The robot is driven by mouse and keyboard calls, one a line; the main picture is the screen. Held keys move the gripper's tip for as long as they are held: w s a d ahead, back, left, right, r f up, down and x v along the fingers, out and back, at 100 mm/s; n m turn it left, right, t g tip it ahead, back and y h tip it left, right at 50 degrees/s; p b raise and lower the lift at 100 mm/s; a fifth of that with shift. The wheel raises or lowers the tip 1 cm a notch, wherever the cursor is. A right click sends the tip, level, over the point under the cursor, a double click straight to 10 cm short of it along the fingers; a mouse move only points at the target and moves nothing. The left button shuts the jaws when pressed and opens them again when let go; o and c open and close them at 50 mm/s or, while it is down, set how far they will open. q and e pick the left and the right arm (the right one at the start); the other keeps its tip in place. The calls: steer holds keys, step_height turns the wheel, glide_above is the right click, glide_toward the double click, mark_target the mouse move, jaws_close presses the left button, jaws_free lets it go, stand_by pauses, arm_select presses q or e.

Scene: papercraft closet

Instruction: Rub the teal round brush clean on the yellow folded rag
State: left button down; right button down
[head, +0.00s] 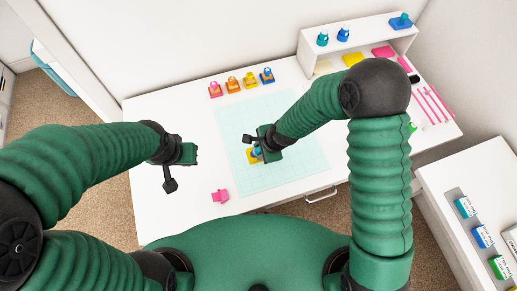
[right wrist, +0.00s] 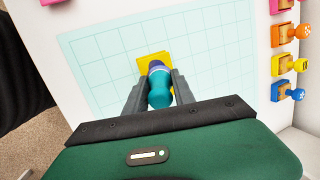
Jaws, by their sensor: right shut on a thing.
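The teal round brush (right wrist: 159,92) is between the two fingers of my right gripper (right wrist: 160,92), which is shut on it. Its dark purple end meets the yellow folded rag (right wrist: 148,60) in the right wrist view. I cannot tell how firmly they touch. In the head view the rag (head: 251,159) lies on the pale gridded mat, partly hidden by the right gripper (head: 257,150) and the brush. My left gripper (head: 183,168) hangs empty over the left part of the white table; its finger opening is unclear.
The gridded mat (head: 289,173) lies on the white table. Several coloured stamps (head: 250,81) stand in a row behind it. A white shelf (head: 310,50) with bottles stands at the back right, and pink sticks (head: 432,103) lie on the right.

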steer(key=shift+w+d, duration=0.15)
steer(key=shift+d, duration=0.5)
steer(key=shift+s+a+r, duration=0.1)
steer(key=shift+s+a, duration=0.15)
steer(key=shift+a, duration=0.45)
steer(key=shift+s+a+p, duration=0.1)
steer(key=shift+a+p, duration=0.2)
steer(key=shift+a, duration=0.1)
steer(key=shift+r+p, duration=0.7)
steer(key=shift+p, duration=0.05)
steer(key=shift+f+b, duration=0.65)
steer(key=shift+f, duration=0.2)
